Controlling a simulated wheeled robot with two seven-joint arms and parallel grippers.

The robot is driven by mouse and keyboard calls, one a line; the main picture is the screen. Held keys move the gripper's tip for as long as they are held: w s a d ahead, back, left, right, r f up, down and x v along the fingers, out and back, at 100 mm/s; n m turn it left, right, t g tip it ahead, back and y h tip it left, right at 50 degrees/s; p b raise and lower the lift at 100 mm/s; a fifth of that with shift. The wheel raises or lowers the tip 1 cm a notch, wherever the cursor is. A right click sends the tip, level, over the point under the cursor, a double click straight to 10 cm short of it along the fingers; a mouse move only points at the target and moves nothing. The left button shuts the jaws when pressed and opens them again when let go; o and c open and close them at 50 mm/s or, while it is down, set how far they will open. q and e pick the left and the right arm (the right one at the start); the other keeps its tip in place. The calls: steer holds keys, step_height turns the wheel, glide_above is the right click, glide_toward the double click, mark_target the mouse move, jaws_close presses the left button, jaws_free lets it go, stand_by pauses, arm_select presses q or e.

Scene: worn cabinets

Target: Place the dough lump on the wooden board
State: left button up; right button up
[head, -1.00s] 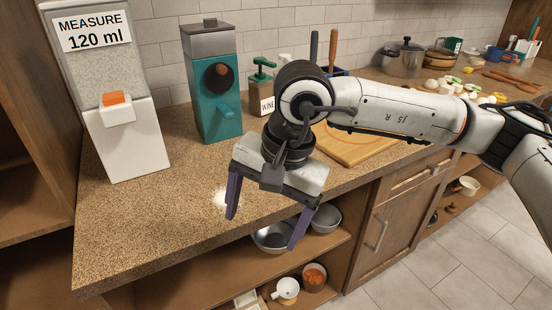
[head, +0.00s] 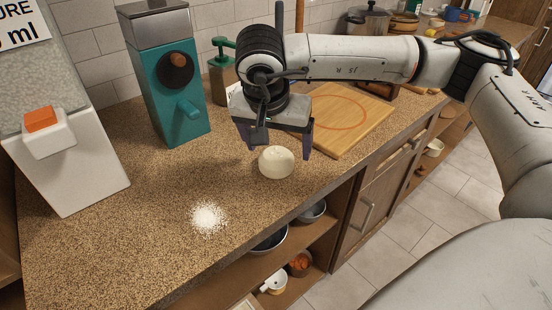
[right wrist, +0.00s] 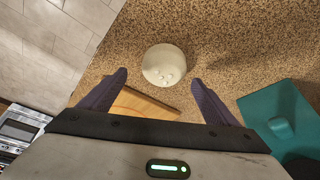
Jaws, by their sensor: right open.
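The dough lump (head: 276,163) is a pale, rounded lump on the speckled counter, just left of the wooden board. The wooden board (head: 352,132) lies flat near the counter's front edge and has a reddish ring marked on it. My right gripper (head: 279,152) is open and empty, pointing down at the dough lump. In the right wrist view the dough lump (right wrist: 164,65) sits just beyond and between the open fingertips (right wrist: 159,78). I cannot tell whether they touch it. Part of the board (right wrist: 140,103) shows there behind the fingers. My left gripper is out of view.
A white flour patch (head: 208,217) lies on the counter. A teal dispenser (head: 172,90) and a white measuring dispenser (head: 65,150) stand at the left. A green pump bottle (head: 222,72) is behind my gripper. Open shelves with bowls are below the counter edge.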

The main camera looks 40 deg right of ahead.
mark_target(278, 161)
steer(key=x, duration=0.4)
steer(key=shift+w+a+f+p, duration=0.15)
steer(key=shift+a+f+p, duration=0.05)
steer(key=shift+p, duration=0.15)
steer(key=c, duration=1.2)
steer(key=shift+r, duration=0.15)
steer(key=shift+c, duration=0.8)
